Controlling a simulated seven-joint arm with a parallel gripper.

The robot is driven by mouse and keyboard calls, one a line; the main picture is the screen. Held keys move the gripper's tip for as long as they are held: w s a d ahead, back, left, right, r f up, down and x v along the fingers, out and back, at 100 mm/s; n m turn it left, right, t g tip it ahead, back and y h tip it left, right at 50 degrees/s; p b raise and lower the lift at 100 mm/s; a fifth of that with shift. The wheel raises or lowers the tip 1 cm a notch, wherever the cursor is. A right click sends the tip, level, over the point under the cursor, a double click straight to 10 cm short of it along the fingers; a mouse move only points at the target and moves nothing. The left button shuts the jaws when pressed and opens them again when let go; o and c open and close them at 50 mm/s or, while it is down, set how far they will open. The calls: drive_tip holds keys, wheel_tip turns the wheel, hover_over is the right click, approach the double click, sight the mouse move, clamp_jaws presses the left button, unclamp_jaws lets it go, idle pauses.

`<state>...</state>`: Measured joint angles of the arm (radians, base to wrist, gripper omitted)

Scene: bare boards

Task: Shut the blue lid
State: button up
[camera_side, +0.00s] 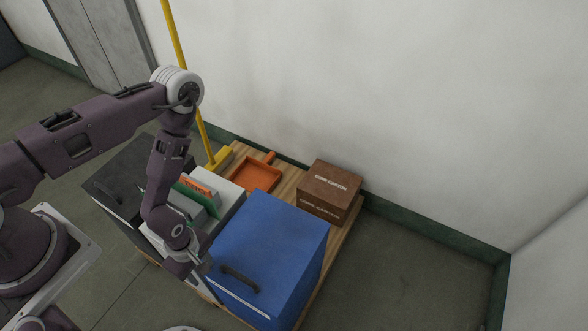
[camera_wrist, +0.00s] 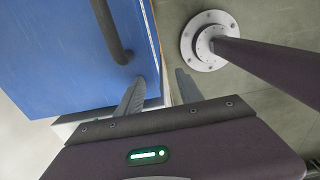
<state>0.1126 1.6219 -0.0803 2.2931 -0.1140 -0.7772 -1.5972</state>
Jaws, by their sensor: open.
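The blue lid (camera_side: 270,232) tops the box at the front right of the pallet in the side view. It looks nearly flat, and I cannot tell whether a gap is left under it. Its dark bar handle (camera_side: 240,280) is near the front edge. In the wrist view the blue lid (camera_wrist: 60,50) fills the upper left, with the handle (camera_wrist: 112,30) on it. My gripper (camera_wrist: 163,82) is open and empty at the lid's front corner, one finger overlapping the blue in the picture. In the side view my gripper (camera_side: 200,279) is just left of the handle; its fingertips are hard to make out.
A pale open bin (camera_side: 228,196) with upright items stands left of the blue box. A dark bin (camera_side: 120,185) stands beyond it. A brown carton (camera_side: 330,190), an orange dustpan (camera_side: 254,176) and a yellow broom (camera_side: 218,158) are behind, by the wall. Floor at right is clear.

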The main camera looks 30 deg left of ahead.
drive_tip(key=shift+f, duration=0.1)
drive_tip(key=shift+r, duration=2.5)
drive_tip(key=w+a+r+m+t, duration=0.1)
drive_tip(key=w+r+m, duration=0.35)
drive_tip(key=r, duration=0.95)
drive_tip(key=w+r+m+t, duration=0.25)
drive_tip(key=w+r, duration=0.25)
drive_tip(key=r, duration=0.8)
drive_tip(key=s+a+r+m+t, duration=0.1)
drive_tip(key=s+r+m, duration=0.4)
drive_tip(key=r, duration=0.4)
drive_tip(key=s+a+r+m+t, duration=0.1)
drive_tip(key=s+a+r+m, duration=0.1)
drive_tip(key=s+r+m, duration=0.4)
drive_tip(key=v, duration=0.4)
drive_tip(key=shift+r, duration=0.45)
